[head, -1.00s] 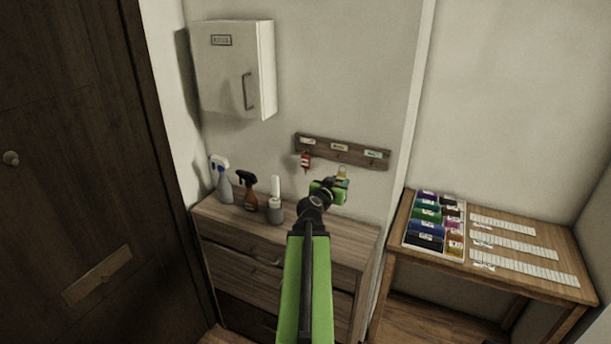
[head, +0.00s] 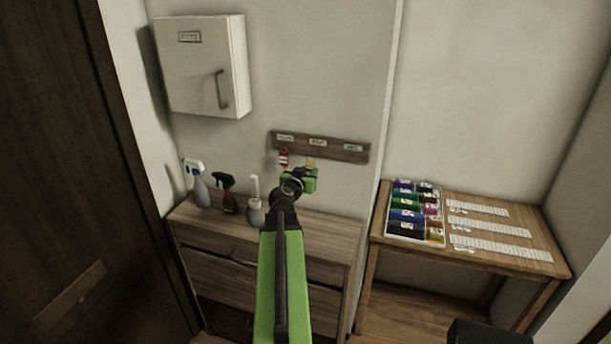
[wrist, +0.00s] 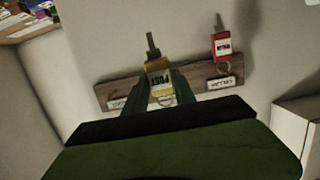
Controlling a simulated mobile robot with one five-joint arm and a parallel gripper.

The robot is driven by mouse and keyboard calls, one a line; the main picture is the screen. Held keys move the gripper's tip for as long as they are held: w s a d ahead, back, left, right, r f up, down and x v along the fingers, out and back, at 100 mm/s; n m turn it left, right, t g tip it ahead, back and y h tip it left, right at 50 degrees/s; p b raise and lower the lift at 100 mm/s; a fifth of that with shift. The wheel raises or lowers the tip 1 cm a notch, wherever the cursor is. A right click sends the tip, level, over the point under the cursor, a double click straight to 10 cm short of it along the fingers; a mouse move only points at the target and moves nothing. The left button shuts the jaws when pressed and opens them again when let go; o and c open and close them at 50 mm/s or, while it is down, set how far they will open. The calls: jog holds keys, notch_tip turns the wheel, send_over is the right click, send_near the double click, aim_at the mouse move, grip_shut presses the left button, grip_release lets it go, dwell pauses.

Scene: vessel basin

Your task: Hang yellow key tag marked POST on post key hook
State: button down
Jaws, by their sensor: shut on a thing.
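The yellow key tag marked POST (wrist: 158,82) is between the fingers of my gripper (wrist: 160,92) in the wrist view, with its key pointing up in that picture and its ring near the board. In the head view my gripper (head: 303,180) is just below the middle of the wooden key board (head: 348,152), and the yellow tag (head: 310,165) shows only as a small patch above it. The middle label (head: 318,142) on the board is over the gripper. The post key hook itself is hidden behind the tag and fingers, so I cannot tell whether the ring touches it.
A red key tag (head: 283,157) hangs at the board's left end, close to my gripper. Spray bottles (head: 229,198) and a white-topped bottle (head: 256,205) stand on the dresser (head: 320,235) below. A white wall cabinet (head: 205,70) is upper left. A side table (head: 470,260) stands right.

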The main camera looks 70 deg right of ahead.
jog(key=shift+w+d+f, duration=0.1)
jog(key=shift+w+d, duration=0.05)
jog(key=shift+d, duration=0.55)
jog(key=shift+b+x, duration=0.85)
jog(key=shift+x, duration=2.1)
jog(key=shift+f, duration=0.15)
jog(key=c, duration=0.9)
grip_release()
jog(key=shift+c, duration=0.2)
jog(key=shift+a, duration=0.15)
